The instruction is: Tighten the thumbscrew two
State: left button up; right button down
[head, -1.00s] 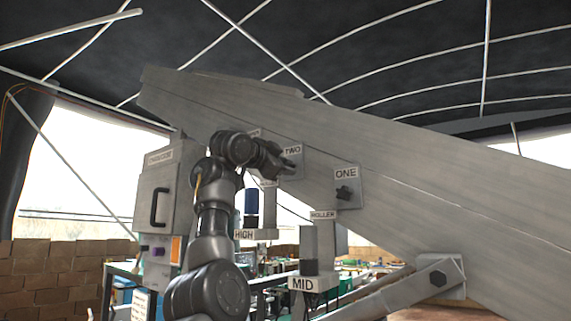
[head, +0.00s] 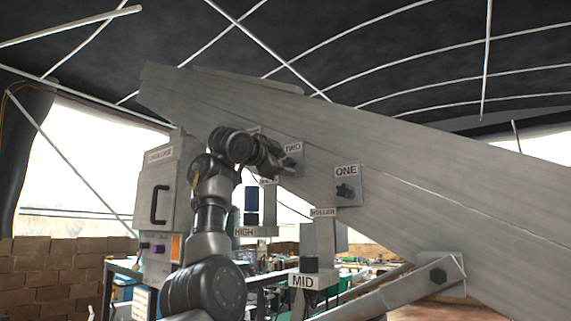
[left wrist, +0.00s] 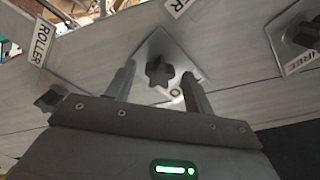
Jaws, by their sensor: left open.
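The plate labelled TWO (head: 293,147) is on the side of the sloping grey beam, and my left gripper (head: 287,162) is right at it, hiding its thumbscrew in the head view. In the left wrist view a dark star-shaped thumbscrew (left wrist: 158,71) on a square metal plate (left wrist: 165,45) sits between the spread fingers of my left gripper (left wrist: 160,86). The fingers stand on either side of the knob, with a gap showing on both sides. The label above this plate is partly cut off. My right gripper is not in view.
The plate ONE (head: 347,186) with its dark knob is to the right along the beam (head: 420,180). The THREE label (left wrist: 300,62) and another knob (left wrist: 306,33) are at the right of the wrist view. A grey cabinet (head: 166,190) stands left of my arm.

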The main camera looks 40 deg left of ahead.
aim_at(287, 163)
pick_arm(q)
jog(key=shift+s+f+b, duration=0.15)
jog(key=shift+s+b, duration=1.05)
jog(key=shift+s, duration=0.75)
jog(key=n+b, duration=0.1)
jog(key=n, duration=0.2)
jog(key=n+b, duration=0.1)
jog(key=n, duration=0.4)
jog(key=shift+d+n, duration=0.1)
jog(key=shift+n, duration=0.3)
jog(key=n, duration=0.3)
jog(key=shift+w, duration=0.15)
